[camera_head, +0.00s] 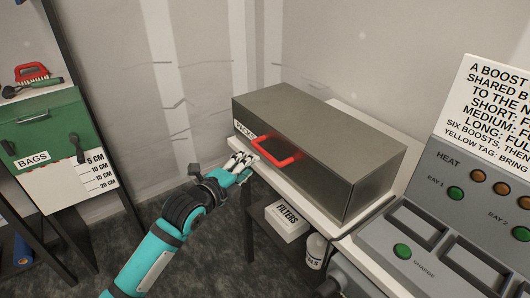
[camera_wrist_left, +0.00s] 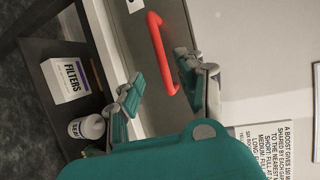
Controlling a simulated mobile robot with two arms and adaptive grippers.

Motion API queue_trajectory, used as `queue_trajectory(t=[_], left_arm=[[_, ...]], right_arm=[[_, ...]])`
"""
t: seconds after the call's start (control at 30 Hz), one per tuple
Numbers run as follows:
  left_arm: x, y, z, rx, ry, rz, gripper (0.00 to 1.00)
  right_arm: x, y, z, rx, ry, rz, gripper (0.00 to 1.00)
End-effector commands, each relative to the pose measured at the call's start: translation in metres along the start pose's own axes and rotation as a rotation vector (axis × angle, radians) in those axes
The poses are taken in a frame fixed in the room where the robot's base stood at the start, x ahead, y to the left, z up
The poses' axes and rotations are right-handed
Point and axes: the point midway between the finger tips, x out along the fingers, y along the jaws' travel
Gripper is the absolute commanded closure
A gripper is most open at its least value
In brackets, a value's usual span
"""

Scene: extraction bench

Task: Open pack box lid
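The pack box is a long dark grey box (camera_head: 320,135) on a white shelf, with its lid down. A partly hidden label shows on its front left. A red handle (camera_head: 277,157) sticks out from its front, and also shows in the left wrist view (camera_wrist_left: 161,55). My left gripper (camera_head: 243,162) is at the front left of the box, just left of the handle. In the left wrist view its two fingers (camera_wrist_left: 158,82) are spread apart, with the handle ahead between them. I cannot tell whether they touch it. My right gripper is not in view.
Below the shelf are a white FILTERS box (camera_head: 287,220) and a white bottle (camera_head: 316,250). A grey control panel (camera_head: 465,215) stands close on the right. A green BAGS bin (camera_head: 45,128) is on a rack at left. Open floor lies between.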

Motion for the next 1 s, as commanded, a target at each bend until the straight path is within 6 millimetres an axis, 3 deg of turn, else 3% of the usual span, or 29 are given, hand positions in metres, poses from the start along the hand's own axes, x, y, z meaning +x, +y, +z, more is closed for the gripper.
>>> queue_trajectory(t=[0.2, 0.4, 0.6, 0.9, 1.0], left_arm=[[0.049, -0.001, -0.001, -0.003, 0.0, 0.0, 0.62], [0.081, -0.001, 0.0, -0.001, 0.0, -0.001, 0.62], [0.095, 0.0, 0.0, 0.0, -0.001, -0.001, 0.62], [0.097, 0.0, 0.0, 0.0, -0.001, -0.001, 0.62], [0.097, 0.0, 0.0, 0.0, -0.001, 0.0, 0.72]], right_arm=[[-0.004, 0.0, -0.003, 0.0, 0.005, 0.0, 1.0], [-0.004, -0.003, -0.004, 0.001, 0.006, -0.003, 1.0], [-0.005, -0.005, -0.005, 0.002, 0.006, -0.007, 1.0], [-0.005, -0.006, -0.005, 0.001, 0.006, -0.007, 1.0], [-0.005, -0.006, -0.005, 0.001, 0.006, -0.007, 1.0]])
